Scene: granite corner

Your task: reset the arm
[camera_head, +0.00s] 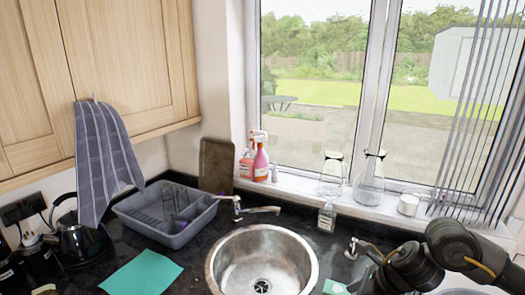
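My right arm (452,243) comes in at the lower right, with dark rounded links and orange bands. It bends down toward the bottom edge, right of the sink. Its gripper does not show clearly; the end of the arm runs out of the picture. My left arm and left gripper are not in view.
A round steel sink (225,262) is set in the dark counter, with a tap (262,209) behind it. A grey dish rack (130,205) and green cloth (142,273) lie left. Glass vessels (369,180) and bottles (261,163) stand by the window. A towel (105,155) hangs from the cabinet.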

